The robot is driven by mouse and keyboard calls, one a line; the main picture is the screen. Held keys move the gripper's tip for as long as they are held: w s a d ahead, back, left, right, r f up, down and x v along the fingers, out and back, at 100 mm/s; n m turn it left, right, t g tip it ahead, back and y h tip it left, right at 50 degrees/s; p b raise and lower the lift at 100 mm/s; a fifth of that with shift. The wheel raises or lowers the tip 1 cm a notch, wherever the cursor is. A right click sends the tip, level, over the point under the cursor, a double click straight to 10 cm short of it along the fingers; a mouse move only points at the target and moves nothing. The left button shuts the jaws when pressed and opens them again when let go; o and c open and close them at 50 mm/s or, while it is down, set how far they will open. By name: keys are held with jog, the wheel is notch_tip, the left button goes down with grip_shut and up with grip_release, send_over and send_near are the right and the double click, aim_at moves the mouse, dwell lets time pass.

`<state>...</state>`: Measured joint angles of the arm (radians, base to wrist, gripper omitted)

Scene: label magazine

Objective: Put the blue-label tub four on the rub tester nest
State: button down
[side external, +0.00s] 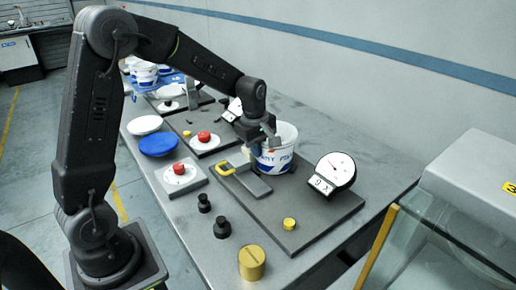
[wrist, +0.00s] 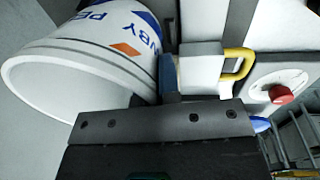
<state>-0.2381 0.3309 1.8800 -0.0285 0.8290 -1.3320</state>
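A white tub (side external: 284,141) with blue lettering and blue patches is at the dark plate on the right of the bench. I cannot tell whether its base touches the plate. My gripper (side external: 262,142) is at its near-left rim, pointing down. In the wrist view the tub (wrist: 95,65) shows its open mouth, blue print and an orange diamond. A blue finger-like part lies against its right side there; the other finger is hidden, so its grip is unclear. Beside the tub are a grey block (side external: 252,184) and a yellow handle (side external: 226,169). I cannot identify the nest surely.
A dial gauge (side external: 335,170) and a yellow knob (side external: 289,223) are on the same plate. A red-knobbed unit (side external: 180,177), a blue disc (side external: 158,144), black weights (side external: 221,228) and a brass cylinder (side external: 252,263) stand nearby. More tubs (side external: 144,73) are at the far end.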

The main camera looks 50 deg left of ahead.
jog(key=shift+f, duration=0.15)
jog(key=c, duration=1.3)
grip_release()
jog(key=shift+c, duration=0.2)
notch_tip(320, 180, up, 11)
jog(key=s, duration=0.1)
jog(key=s+d+m+t, duration=0.1)
jog(key=s+d+m, duration=0.2)
jog(key=s+m, duration=0.3)
jog(key=s+d+m+t, duration=0.2)
jog(key=s+d+m, duration=0.1)
jog(key=s+m, duration=0.3)
jog(key=s+d+r+m+t, duration=0.1)
jog(key=s+d+m, duration=0.2)
jog(key=s+m, duration=0.3)
jog(key=s, duration=0.3)
jog(key=shift+d, duration=0.4)
